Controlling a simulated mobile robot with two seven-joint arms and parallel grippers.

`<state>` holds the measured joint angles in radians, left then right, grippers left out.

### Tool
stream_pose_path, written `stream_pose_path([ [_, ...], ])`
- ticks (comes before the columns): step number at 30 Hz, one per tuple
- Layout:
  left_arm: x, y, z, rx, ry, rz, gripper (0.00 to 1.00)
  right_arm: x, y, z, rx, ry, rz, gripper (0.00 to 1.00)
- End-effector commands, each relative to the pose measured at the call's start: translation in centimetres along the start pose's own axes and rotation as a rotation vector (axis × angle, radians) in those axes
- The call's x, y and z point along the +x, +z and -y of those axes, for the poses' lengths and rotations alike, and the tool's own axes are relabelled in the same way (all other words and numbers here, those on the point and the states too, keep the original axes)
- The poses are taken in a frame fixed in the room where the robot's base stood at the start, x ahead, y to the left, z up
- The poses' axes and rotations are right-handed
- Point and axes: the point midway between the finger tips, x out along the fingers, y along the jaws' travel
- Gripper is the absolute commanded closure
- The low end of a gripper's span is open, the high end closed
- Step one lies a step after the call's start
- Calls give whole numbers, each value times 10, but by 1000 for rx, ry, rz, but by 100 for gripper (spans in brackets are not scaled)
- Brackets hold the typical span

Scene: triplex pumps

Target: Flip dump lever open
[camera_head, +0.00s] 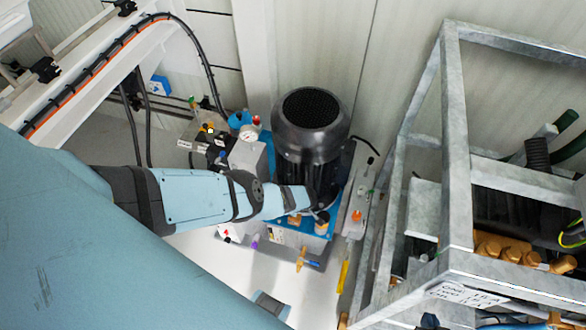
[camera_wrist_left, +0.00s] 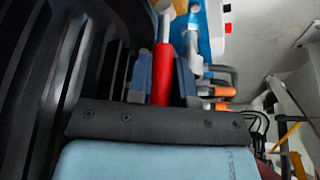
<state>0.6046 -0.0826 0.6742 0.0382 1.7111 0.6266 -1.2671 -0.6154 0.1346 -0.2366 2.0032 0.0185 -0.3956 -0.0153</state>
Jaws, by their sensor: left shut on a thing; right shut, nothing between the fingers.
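In the left wrist view a red lever handle (camera_wrist_left: 162,72) on a pale metal stem stands between the two blue-grey fingers of my left gripper (camera_wrist_left: 162,80). The fingers are shut on this red lever. In the head view my left arm reaches across to the front of the pump unit with the black motor (camera_head: 311,125). There the left fingers and the red lever are hidden by the arm and motor. A small part of my right gripper (camera_head: 270,304) shows at the bottom of the head view, shut and empty, away from the pump.
A grey metal frame (camera_head: 456,130) with hoses and brass fittings stands at the right. A gauge (camera_head: 249,132) and valve block sit left of the motor. Orange-handled parts (camera_wrist_left: 222,99) are close right of the left fingers. The pale floor (camera_head: 225,270) in front is mostly clear.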

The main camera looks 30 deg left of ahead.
Motion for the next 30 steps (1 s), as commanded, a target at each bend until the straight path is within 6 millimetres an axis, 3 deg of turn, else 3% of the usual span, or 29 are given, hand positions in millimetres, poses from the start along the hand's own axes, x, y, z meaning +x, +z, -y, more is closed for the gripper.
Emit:
stream_pose_path([
  [18, 0, -5, -2, 14, -32, 22, 100, 2, 0, -2, 5, 3, 1, 100],
  [19, 0, -5, -2, 14, -32, 22, 73, 2, 0, -2, 5, 3, 1, 100],
  [21, 0, -4, -2, 14, -31, 23, 57, 2, -1, -2, 5, 3, 0, 100],
  [30, -1, -2, -2, 14, -30, 26, 55, 2, -1, -2, 4, 3, -1, 100],
])
